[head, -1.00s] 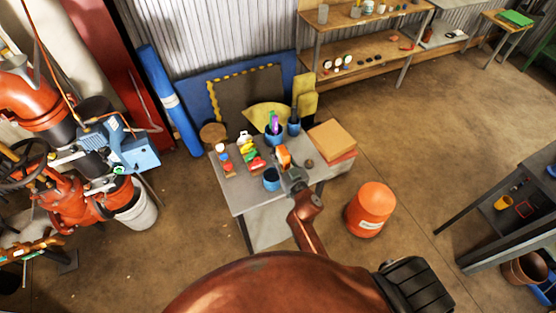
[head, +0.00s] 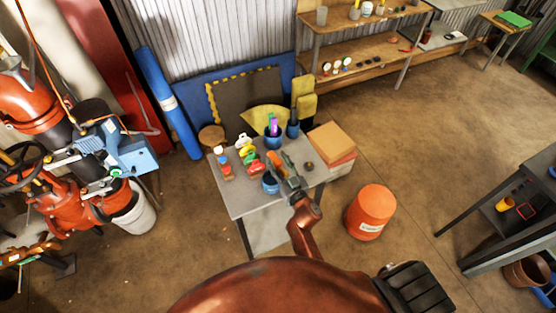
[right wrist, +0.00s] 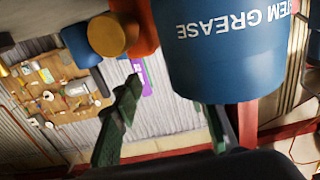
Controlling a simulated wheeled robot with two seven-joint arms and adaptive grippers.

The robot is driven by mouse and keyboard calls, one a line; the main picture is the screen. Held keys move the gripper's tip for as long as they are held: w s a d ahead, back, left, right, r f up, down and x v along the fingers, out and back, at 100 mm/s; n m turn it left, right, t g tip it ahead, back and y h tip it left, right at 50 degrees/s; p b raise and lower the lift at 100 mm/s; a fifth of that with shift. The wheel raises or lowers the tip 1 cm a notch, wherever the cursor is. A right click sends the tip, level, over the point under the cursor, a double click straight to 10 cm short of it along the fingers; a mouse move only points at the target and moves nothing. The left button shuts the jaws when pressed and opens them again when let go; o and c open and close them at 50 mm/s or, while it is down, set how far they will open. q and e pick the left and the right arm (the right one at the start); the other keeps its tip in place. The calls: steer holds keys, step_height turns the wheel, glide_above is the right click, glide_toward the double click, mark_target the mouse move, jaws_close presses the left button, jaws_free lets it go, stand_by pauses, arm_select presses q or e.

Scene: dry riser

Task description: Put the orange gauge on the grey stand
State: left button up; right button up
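An orange object (head: 274,162), which I take for the orange gauge, is at the middle of the small grey table (head: 246,204), close left of my right gripper (head: 290,168). In the right wrist view an orange body (right wrist: 143,28) shows behind a blue grease tin (right wrist: 225,60); I cannot tell if it is the gauge. The gripper's dark fingers (right wrist: 170,125) are spread, with nothing between them. A small dark round thing (head: 309,166) lies right of the gripper; I cannot tell if it is the grey stand. My left gripper is out of view.
The blue tin (head: 270,184) stands near the table's front edge, close to the gripper. Several coloured items (head: 247,150) crowd the left side. A blue cup with a purple tool (head: 273,130) is behind. Boxes (head: 332,142) and an orange bucket (head: 370,211) are right.

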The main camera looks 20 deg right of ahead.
mark_target(286, 174)
steer(key=s, duration=0.7)
steer(key=shift+s+d+r, duration=0.1)
steer(key=shift+s, duration=0.15)
